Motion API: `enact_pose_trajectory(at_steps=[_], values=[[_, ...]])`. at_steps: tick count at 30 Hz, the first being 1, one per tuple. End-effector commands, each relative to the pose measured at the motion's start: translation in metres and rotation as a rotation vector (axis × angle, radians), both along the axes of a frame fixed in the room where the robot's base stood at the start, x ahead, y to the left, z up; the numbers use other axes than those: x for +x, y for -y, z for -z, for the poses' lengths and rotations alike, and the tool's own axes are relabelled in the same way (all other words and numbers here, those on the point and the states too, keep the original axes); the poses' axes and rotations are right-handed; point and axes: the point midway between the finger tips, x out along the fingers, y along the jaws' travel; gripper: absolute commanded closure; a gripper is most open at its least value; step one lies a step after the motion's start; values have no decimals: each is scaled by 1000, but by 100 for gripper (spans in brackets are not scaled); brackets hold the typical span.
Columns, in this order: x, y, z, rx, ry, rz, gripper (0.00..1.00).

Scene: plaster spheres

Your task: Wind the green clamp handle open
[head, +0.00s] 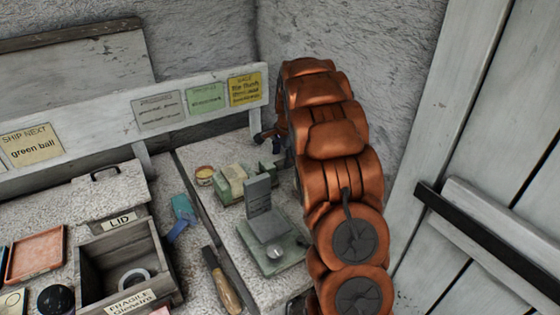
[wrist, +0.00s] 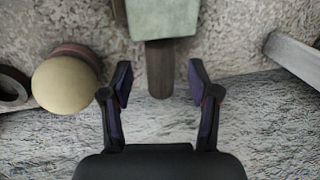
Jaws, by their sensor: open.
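In the wrist view a pale green block (wrist: 163,18) is at the top, with a dark grey-brown bar (wrist: 160,70), seemingly the clamp handle, sticking out toward me. My gripper (wrist: 158,80) is open, one finger on each side of the bar's lower end, with gaps on both sides. I cannot tell whether the bar is at fingertip depth. In the head view a grey-green clamp (head: 233,183) with blocks sits on the right bench. My gripper (head: 270,138) shows there as dark fingers behind it, partly hidden by my arm. The handle is not clear in that view.
A cream ball (wrist: 65,85) on a reddish base is close left of my gripper in the wrist view. A grey-green stand with an upright plate (head: 257,196) is in front of the clamp. A wooden-handled tool (head: 222,280) lies beside an open box (head: 88,250). A wall is behind.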

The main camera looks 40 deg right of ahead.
Motion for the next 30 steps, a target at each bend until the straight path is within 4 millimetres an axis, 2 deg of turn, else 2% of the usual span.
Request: enact_pose_trajectory(at_steps=[7, 16, 30], values=[[6, -2, 29, 2, -3, -1, 39], [8, -2, 33, 1, 0, -3, 39], [8, -2, 33, 0, 0, -3, 88]])
